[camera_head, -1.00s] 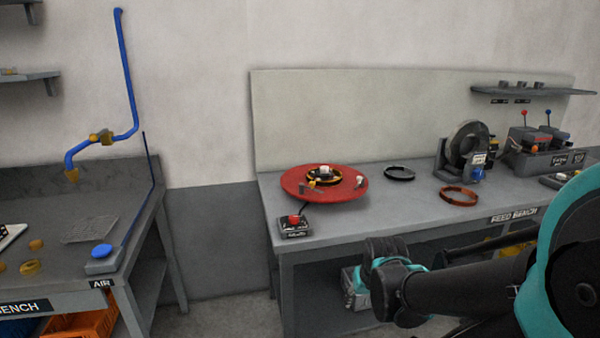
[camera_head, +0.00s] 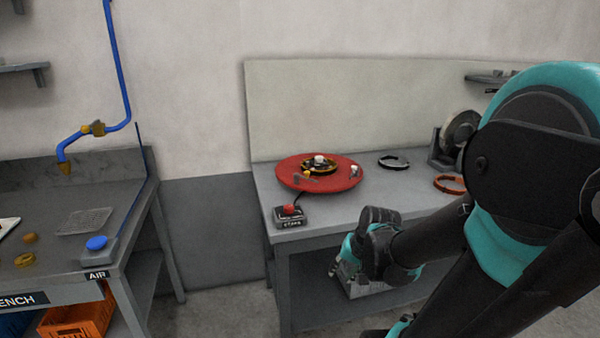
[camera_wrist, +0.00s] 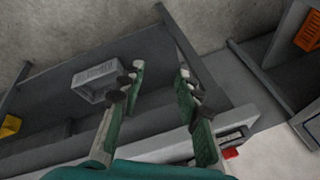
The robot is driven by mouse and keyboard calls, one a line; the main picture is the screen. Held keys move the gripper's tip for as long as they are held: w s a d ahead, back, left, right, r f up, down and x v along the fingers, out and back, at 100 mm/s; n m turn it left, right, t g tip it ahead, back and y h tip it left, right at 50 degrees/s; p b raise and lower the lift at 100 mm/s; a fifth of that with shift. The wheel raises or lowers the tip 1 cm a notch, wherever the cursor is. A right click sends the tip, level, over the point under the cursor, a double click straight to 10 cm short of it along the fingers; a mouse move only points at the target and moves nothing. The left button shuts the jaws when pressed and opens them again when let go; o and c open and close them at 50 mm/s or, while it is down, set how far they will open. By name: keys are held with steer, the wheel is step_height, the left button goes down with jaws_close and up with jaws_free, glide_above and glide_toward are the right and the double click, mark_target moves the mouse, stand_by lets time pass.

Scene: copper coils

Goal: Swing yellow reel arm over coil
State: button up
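A round red turntable (camera_head: 290,180) lies on the bench at the right in the head view. A dark and yellow ring with a white knob, probably the coil and reel hub (camera_head: 318,166), sits at its middle. Small yellow parts (camera_head: 306,174) show at the ring's front; I cannot tell which is the reel arm.
A box with a red button (camera_head: 289,213) stands at the bench's front left corner. A black ring (camera_head: 393,162) and a copper ring (camera_head: 449,184) lie to the right. A grey bin (camera_wrist: 97,82) is on the lower shelf. Another bench (camera_head: 130,220) stands left, across a floor gap.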

mark_target(298, 175)
steer(key=w+r+m+t+y, duration=0.1)
steer(key=w+r+m+y, duration=0.2)
steer(key=w+m, duration=0.2)
steer(key=w+a+r+m+t+y, duration=0.1)
steer(key=w+r+m+y, duration=0.2)
steer(key=w, duration=0.7)
steer(key=w+r+m+t+y, duration=0.1)
steer(key=w+r+m+y, duration=0.2)
steer(key=w+m, duration=0.5)
steer(key=shift+a+r+t+y, duration=0.15)
steer(key=shift+r+t+y, duration=0.2)
steer(key=shift+r, duration=0.45)
steer(key=w+d+r+m+t+y, duration=0.2)
steer(key=w+d+r+m+y, duration=0.15)
steer(key=w+d+m, duration=0.2)
steer(key=shift+n, duration=0.25)
steer(key=x, duration=1.7)
steer(key=shift+w+a+f, duration=0.15)
steer(key=shift+w, duration=0.1)
steer(key=shift+c, duration=0.5)
jaws_close()
